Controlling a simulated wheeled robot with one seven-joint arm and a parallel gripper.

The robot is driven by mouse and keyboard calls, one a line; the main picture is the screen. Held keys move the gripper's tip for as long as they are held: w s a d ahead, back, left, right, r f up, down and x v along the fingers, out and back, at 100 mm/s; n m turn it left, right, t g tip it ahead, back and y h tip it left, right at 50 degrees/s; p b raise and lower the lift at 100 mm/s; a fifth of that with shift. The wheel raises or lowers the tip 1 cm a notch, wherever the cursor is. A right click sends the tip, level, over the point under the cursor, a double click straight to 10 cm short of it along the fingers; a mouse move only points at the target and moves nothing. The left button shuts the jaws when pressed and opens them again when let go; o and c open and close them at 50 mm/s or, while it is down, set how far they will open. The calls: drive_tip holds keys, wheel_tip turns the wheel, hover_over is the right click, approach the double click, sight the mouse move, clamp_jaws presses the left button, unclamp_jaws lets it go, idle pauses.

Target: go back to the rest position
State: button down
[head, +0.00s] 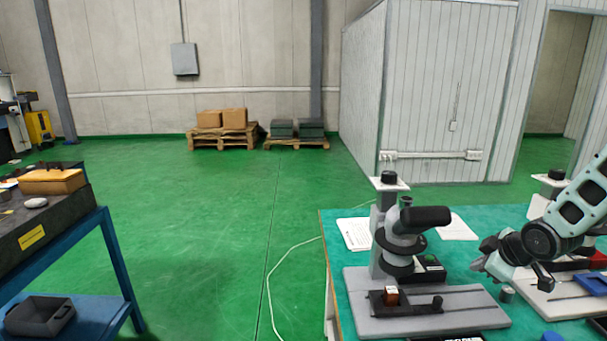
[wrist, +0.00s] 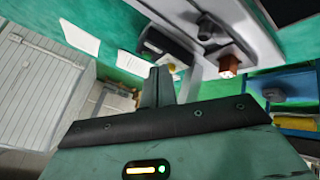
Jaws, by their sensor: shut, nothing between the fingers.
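My arm reaches in from the right edge of the head view, over the green-topped bench (head: 340,262). My gripper (head: 482,262) hangs above the bench, right of the grey instrument with a black eyepiece. In the wrist view the two fingers of my gripper (wrist: 158,82) are together with nothing between them. The gripper touches nothing that I can make out.
The grey instrument (head: 403,245) stands on a plate with a small red-brown block (head: 391,295), also in the wrist view (wrist: 228,66). A second instrument (head: 547,190) stands behind my arm. A blue tray (head: 592,285) lies at right.

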drive_tip(key=s+a+r+m+g+h, duration=0.15)
drive_tip(key=s+a+r+m, duration=0.3)
drive_tip(key=s, duration=0.55)
drive_tip(key=s+a+r+m+g, duration=0.3)
drive_tip(key=s+a+m, duration=0.15)
drive_tip(key=s, duration=0.65)
drive_tip(key=s+a+r+n+g, duration=0.2)
drive_tip(key=s+a+n, duration=0.4)
drive_tip(key=s+a, duration=0.8)
drive_tip(key=a+g+y, duration=0.1)
drive_tip(key=a, duration=0.3)
drive_tip(key=shift+s+a+r+n, duration=0.15)
drive_tip(key=shift+a+r+n, duration=0.1)
drive_tip(key=shift+n, duration=0.15)
